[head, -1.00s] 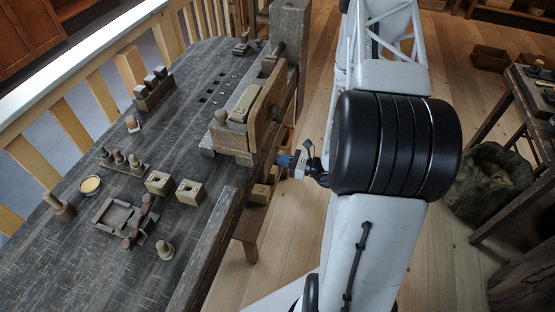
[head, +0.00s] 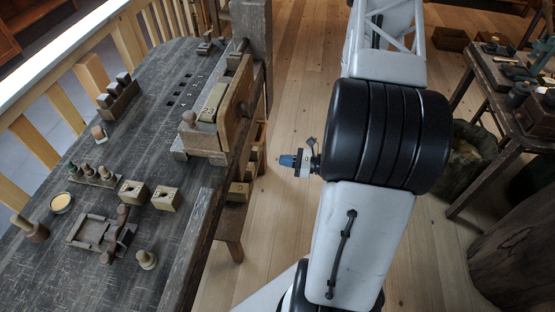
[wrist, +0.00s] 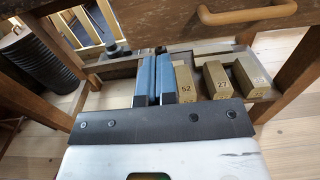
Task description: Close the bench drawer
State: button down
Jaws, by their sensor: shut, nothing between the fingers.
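The bench drawer's wooden front (wrist: 165,28) crosses the top of the wrist view, with a curved wooden handle (wrist: 246,15) on it. How far the drawer stands out cannot be told from this angle; in the head view I cannot make it out. My gripper (head: 285,160) has blue fingers and hangs over the floor, to the right of the bench (head: 203,225) and apart from it. In the wrist view the fingers (wrist: 155,58) are together and empty, below and left of the handle in the picture.
Numbered wooden blocks (wrist: 217,80) rest on a low shelf under the bench. A wooden vise jaw (head: 236,100) stands at the bench's right edge. Several spools and blocks lie on the benchtop. Another table (head: 500,125) is at the right. Floor between is open.

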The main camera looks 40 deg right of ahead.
jog(key=shift+v, duration=0.8)
jog(key=s+a+r+n+g+h, duration=0.1)
jog(key=a+r+n+g, duration=0.65)
jog(key=r, duration=0.45)
jog(key=s+a+r+n+g, duration=0.1)
jog(key=a+r+n+g, duration=0.5)
jog(key=a+r+n, duration=0.4)
jog(key=s+a+r+n+t+h, duration=0.1)
jog(key=s+a+r+n+h, duration=0.1)
jog(key=r, duration=0.5)
jog(key=s+a+r+n+t+h, duration=0.1)
jog(key=s+a+r+n+h, duration=0.2)
jog(key=s+r+h, duration=0.3)
jog(key=s+a+r+n+t+h, duration=0.1)
jog(key=s+r+n+h, duration=0.3)
jog(key=r, duration=0.4)
jog(key=shift+s+a+r, duration=0.25)
jog(key=shift+s+a, duration=0.4)
jog(key=shift+s, duration=0.2)
